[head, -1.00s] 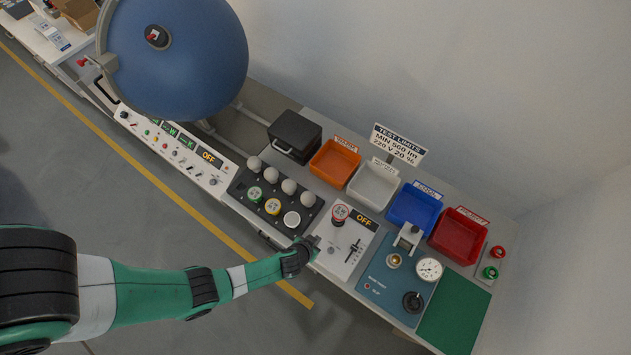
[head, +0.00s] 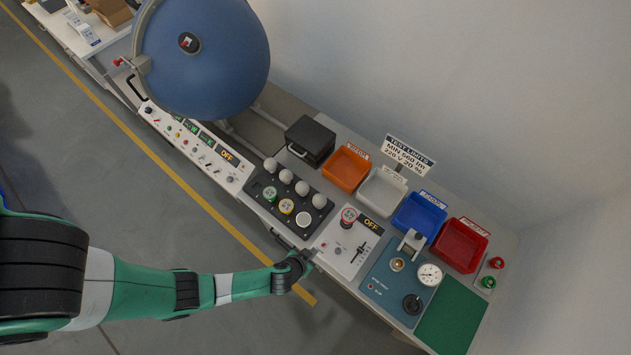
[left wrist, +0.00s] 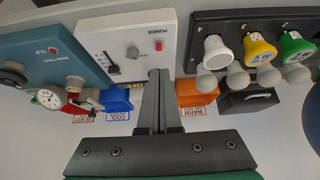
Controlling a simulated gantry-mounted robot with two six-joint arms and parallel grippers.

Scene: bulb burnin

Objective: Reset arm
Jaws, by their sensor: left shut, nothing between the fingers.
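My left arm comes in from the left in the head view. Its gripper (head: 308,257) is shut and empty at the front edge of the bench, by the white power panel (head: 335,262). In the left wrist view the closed fingers (left wrist: 157,100) point toward that panel (left wrist: 128,38), with its knob, slider and red button. I cannot tell whether the fingertips touch the panel. My right gripper does not show.
A black tray (head: 262,205) holds several bulbs. Orange (head: 346,168), white (head: 381,190), blue (head: 418,217) and red (head: 459,245) bins stand behind. A blue test panel (head: 385,285) with a gauge and a green mat (head: 450,318) lie at right. A large blue sphere (head: 215,70) stands at left.

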